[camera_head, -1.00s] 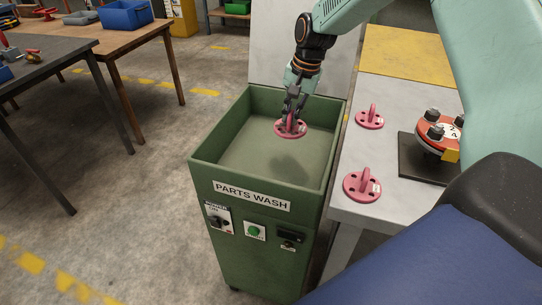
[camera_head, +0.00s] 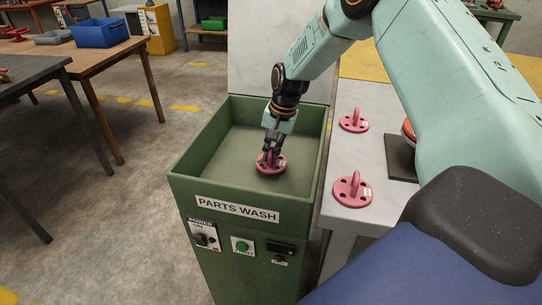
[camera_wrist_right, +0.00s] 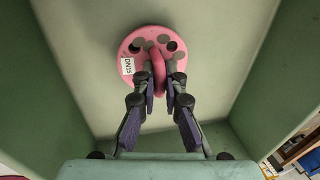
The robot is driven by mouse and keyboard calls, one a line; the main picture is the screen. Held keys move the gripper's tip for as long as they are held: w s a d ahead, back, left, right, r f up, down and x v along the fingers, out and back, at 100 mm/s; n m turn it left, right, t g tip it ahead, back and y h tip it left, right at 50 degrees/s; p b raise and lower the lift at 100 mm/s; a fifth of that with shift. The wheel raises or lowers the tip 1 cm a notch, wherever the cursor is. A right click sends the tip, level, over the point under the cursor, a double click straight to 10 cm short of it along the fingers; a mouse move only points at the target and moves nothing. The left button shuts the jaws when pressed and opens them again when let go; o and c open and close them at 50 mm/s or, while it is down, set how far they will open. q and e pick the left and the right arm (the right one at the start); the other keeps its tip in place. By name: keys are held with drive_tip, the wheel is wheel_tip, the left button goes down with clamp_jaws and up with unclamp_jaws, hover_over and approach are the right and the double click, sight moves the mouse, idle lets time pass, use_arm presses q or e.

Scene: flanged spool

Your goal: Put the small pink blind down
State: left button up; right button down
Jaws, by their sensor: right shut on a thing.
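The small pink blind (camera_head: 271,167) is a round pink flange disc with bolt holes and an upright loop handle. In the right wrist view it (camera_wrist_right: 135,72) shows a white "DN25" label. My right gripper (camera_head: 273,148) is shut on its handle, pointing down inside the green parts wash basin (camera_head: 193,150). The wrist view shows both fingers (camera_wrist_right: 160,88) closed on the handle from either side. The disc is low in the basin, at or close to its floor; I cannot tell whether it touches. My left gripper is not in view.
Two more pink blinds (camera_head: 354,121) and (camera_head: 352,190) lie on the grey bench (camera_head: 345,218) right of the basin. A dark plate (camera_head: 401,158) sits farther right, partly hidden by my arm. The basin's walls surround the gripper; its floor around the disc is clear.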

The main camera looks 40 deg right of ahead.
sight(279, 163)
drive_tip(key=shift+f, duration=0.75)
drive_tip(key=shift+w+f, duration=0.1)
drive_tip(key=shift+w, duration=0.1)
drive_tip(key=shift+a, duration=0.1)
drive_tip(key=shift+s+f, duration=0.1)
drive_tip(key=shift+s, duration=0.05)
drive_tip(key=c, duration=1.4)
unclamp_jaws()
drive_tip(key=shift+c, duration=0.2)
wheel_tip(279, 163, up, 12)
drive_tip(key=s+d+p, duration=0.1)
drive_tip(key=p, duration=0.2)
drive_tip(key=shift+s+d, duration=0.3)
drive_tip(key=shift+s, duration=0.05)
